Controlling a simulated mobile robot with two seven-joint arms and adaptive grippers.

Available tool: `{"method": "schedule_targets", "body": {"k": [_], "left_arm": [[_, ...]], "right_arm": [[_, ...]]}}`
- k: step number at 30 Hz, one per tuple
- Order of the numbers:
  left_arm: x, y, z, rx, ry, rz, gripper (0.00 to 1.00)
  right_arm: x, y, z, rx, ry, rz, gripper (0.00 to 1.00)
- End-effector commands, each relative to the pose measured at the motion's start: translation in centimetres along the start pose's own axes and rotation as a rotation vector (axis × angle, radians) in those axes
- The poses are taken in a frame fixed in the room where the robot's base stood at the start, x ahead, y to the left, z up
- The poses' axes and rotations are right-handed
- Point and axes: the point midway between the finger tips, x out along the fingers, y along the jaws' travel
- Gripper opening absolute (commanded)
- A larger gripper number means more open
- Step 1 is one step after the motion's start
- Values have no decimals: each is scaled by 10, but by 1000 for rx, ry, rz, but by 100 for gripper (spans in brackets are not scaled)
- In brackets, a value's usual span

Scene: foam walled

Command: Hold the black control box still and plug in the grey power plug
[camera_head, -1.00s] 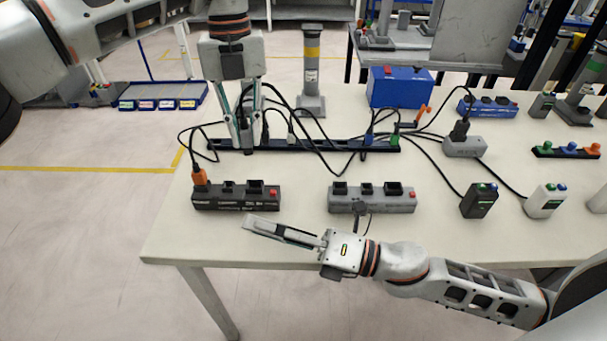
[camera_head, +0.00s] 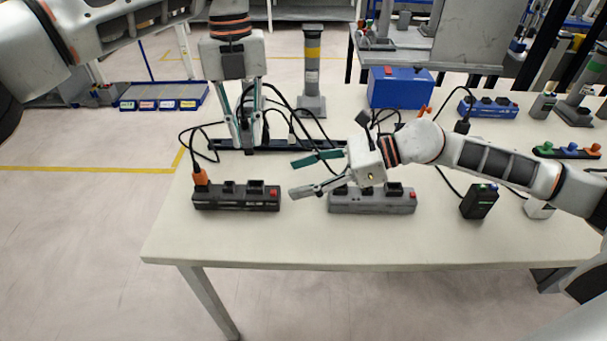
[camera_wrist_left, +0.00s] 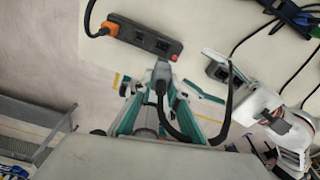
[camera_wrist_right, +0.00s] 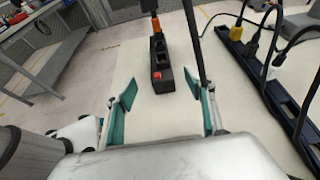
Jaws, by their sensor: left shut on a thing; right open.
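The black control box (camera_head: 236,199) stands on the table, with an orange plug (camera_head: 200,178) in its left socket and a red button at its right end. It also shows in the left wrist view (camera_wrist_left: 143,38) and the right wrist view (camera_wrist_right: 159,58). My left gripper (camera_head: 243,143) points down behind the box, at the dark plug rack (camera_head: 305,146), shut on the grey power plug (camera_wrist_left: 160,75); its fingers mostly hide the plug in the head view. My right gripper (camera_head: 298,176) is open and empty, right of the box, with its fingers toward it.
A grey control box (camera_head: 372,203) stands right of the black one, partly behind my right gripper. Black cables loop around the rack. A black adapter (camera_head: 479,202) and a blue case (camera_head: 400,88) are further right. The table front is clear.

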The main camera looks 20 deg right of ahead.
Motion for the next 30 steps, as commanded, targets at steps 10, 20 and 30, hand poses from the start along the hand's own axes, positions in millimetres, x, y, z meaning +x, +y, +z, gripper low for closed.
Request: {"method": "schedule_targets", "body": {"k": [10,20,30], "left_arm": [[0,0,0,0,0,0,0],[0,0,0,0,0,0,0],[0,0,0,0,0,0,0]], "right_arm": [[51,1,1,-3,-2,4,54],[102,1,1,1,-2,2,54],[118,1,1,0,-2,1,54]]}}
